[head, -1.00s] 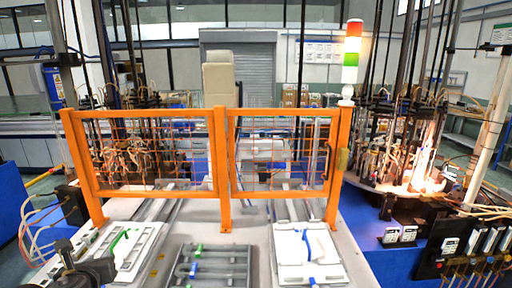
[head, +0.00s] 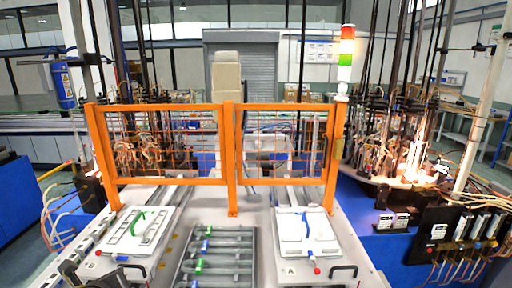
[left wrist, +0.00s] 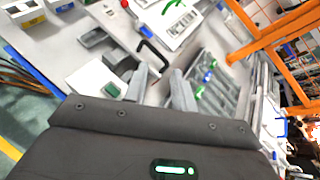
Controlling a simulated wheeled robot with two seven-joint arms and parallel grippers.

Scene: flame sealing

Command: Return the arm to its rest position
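My left gripper (left wrist: 160,88) shows in the left wrist view with its two grey fingers apart and nothing between them. It is over the table near a black handle (left wrist: 153,55). My right gripper is in neither view. A grey rack (head: 188,268) with several blue- and green-marked tubes lies between two white trays. The left tray (head: 125,246) carries a green curved piece, the right tray (head: 290,246) a blue one.
An orange mesh fence (head: 232,145) stands across the table behind the trays. Machines with glowing flames (head: 412,165) stand at the right, beside a signal tower (head: 346,60). In the left wrist view, small boxes (left wrist: 95,78) lie near the gripper.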

